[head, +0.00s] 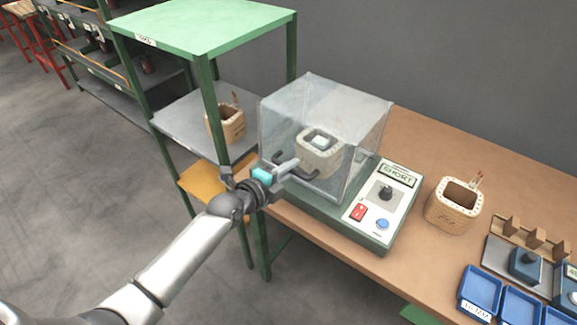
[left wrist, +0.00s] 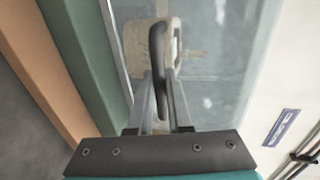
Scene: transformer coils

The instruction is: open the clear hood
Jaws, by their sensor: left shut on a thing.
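The clear hood (head: 362,115) is a see-through box standing over the green tester base (head: 340,225); it looks down on it. A coil (head: 320,155) with a pale block in its opening sits inside and also shows blurred through the panel in the left wrist view (left wrist: 135,45). A dark bar handle (head: 313,177) is on the hood's front face. My left gripper (head: 296,165) is shut on this handle, whose bar runs between the fingers in the left wrist view (left wrist: 157,50). My right gripper is in neither view.
A control panel (head: 372,205) with a black knob, red switch and blue button is right of the hood. Another coil (head: 455,206) stands on the wooden bench (head: 410,150), with blue trays (head: 480,290) at lower right. A green-framed shelf (head: 205,28) stands close at left.

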